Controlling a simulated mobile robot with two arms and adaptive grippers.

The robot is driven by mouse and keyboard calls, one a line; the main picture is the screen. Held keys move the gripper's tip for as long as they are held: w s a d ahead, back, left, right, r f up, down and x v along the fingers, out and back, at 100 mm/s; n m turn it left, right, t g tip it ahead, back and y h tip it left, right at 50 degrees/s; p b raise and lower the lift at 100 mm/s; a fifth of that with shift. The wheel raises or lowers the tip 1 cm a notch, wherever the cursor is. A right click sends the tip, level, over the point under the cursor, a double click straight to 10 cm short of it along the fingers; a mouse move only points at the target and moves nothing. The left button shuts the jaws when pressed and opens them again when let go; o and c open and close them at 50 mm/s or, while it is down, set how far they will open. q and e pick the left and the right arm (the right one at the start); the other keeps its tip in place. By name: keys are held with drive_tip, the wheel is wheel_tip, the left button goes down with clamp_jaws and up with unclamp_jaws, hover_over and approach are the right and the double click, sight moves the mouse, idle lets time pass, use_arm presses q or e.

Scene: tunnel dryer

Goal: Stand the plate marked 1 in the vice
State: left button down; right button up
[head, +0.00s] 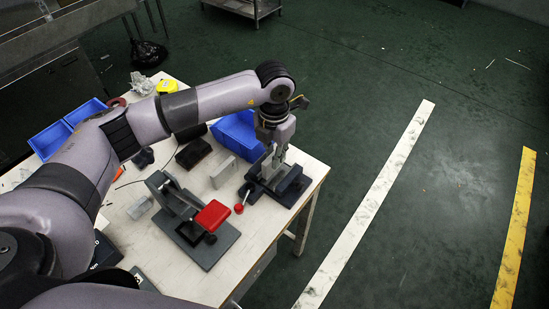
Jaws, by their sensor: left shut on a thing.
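My left gripper (273,156) points down over the dark vice (291,187) near the right edge of the table. It is shut on a thin light grey plate (268,168), whose lower part is at the vice jaws. I cannot tell whether the plate touches the jaws, and its mark cannot be read. Another light plate (223,173) stands left of the vice, and a smaller pale plate (140,208) is at the table's left; no number is readable on either. My right gripper is not in view.
A grey fixture (207,246) with a red block (213,215) stands left of the vice. A red knob (239,209) lies between them. Blue bins (237,136) are behind, near a black block (194,153). The floor to the right is clear, with white and yellow stripes.

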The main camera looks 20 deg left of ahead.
use_arm(q)
wheel_tip(320, 180, down, 2)
drive_tip(key=shift+f, duration=0.45)
drive_tip(key=c, duration=1.6)
unclamp_jaws()
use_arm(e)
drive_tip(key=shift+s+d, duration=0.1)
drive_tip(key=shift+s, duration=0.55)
